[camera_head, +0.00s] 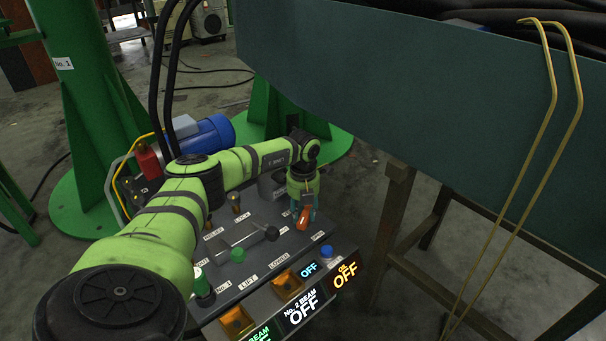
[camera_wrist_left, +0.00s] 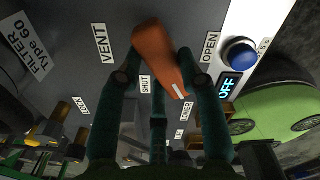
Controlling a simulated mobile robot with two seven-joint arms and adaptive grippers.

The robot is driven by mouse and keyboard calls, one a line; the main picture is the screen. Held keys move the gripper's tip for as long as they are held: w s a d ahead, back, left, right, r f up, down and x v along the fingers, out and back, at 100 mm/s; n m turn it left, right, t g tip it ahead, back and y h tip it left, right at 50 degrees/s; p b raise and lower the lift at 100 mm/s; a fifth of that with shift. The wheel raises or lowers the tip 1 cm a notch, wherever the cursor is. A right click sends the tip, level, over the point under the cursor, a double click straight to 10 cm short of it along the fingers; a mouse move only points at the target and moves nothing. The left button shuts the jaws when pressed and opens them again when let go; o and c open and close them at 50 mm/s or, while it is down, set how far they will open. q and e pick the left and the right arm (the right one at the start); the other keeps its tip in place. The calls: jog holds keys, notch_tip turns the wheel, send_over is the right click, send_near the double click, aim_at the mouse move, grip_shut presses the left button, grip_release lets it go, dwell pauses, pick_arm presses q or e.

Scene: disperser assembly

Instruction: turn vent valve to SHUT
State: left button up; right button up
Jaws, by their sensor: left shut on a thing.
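The vent valve is an orange lever (camera_wrist_left: 158,58) on the dark panel, between the VENT label (camera_wrist_left: 103,43) and the OPEN label (camera_wrist_left: 210,47). Its white-marked end lies near the lower right, between the SHUT label (camera_wrist_left: 145,85) and the OPEN side. In the head view the orange lever (camera_head: 305,217) shows under my left gripper (camera_head: 303,203). My left gripper's dark green fingers (camera_wrist_left: 157,72) are on both sides of the lever and shut on it. The exact finger contact is partly hidden. My right gripper is in neither view.
Lit displays (camera_head: 303,305) read OFF. A large dark teal surface (camera_head: 420,90) stands at the right with two bent yellow rods (camera_head: 548,110). A blue motor (camera_head: 206,139) stands behind the panel.

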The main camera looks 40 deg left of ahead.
aim_at(304, 212)
pick_arm(q)
jog(key=m+p, duration=0.1)
jog(key=m, duration=0.4)
jog(key=shift+w+m, duration=0.1)
jog(key=shift+m, duration=0.3)
dwell(0.4)
jog(key=o, duration=1.2)
jog(key=shift+c, duration=0.2)
jog(key=shift+w+r, duration=0.1)
jog(key=shift+r, duration=0.25)
notch_tip(304, 212, up, 11)
jog(key=shift+r, duration=0.15)
